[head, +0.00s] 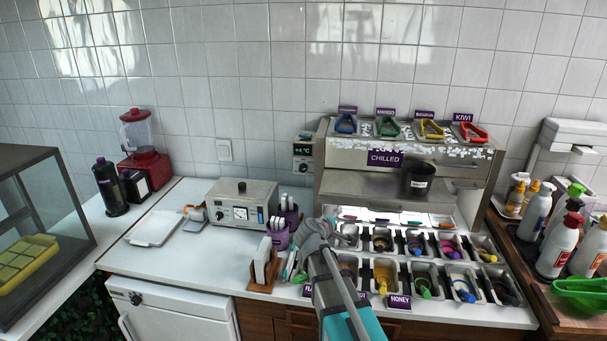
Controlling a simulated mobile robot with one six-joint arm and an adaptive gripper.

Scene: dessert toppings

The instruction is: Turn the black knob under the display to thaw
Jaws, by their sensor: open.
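A control panel (303,152) with a small lit green display (302,150) is at the left end of the steel chilled unit, against the tiled wall. A dark knob (303,167) shows below the display. It is too small to read its setting or any thaw mark.
A steel appliance (225,209) with a dial and purple cups (278,238) stand left of my gripper. A white card holder (263,262) is close by. Topping pans (421,280) fill the right.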

